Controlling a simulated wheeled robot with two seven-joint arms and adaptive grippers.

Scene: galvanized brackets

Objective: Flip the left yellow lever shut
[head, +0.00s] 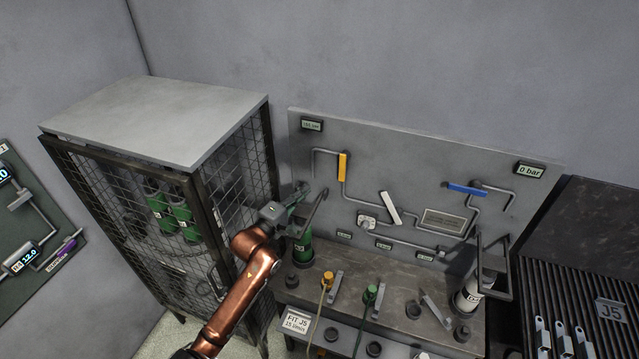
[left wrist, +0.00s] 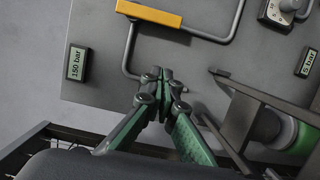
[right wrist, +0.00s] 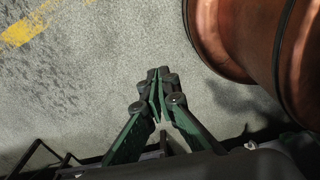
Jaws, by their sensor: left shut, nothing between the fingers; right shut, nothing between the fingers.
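The left yellow lever (head: 342,167) is a flat bar on the grey wall panel. It stands upright in the head view, along the line of its pipe. My right gripper (right wrist: 158,73) is shut and empty over the grey floor, and is out of the head view.
A white lever (head: 391,208) and a blue lever (head: 467,189) share the panel (head: 430,150). A green cylinder (head: 303,249) in a dark bracket stands below my left gripper. A mesh cage (head: 235,190) stands close on the left. The bench (head: 350,262) carries several small fittings.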

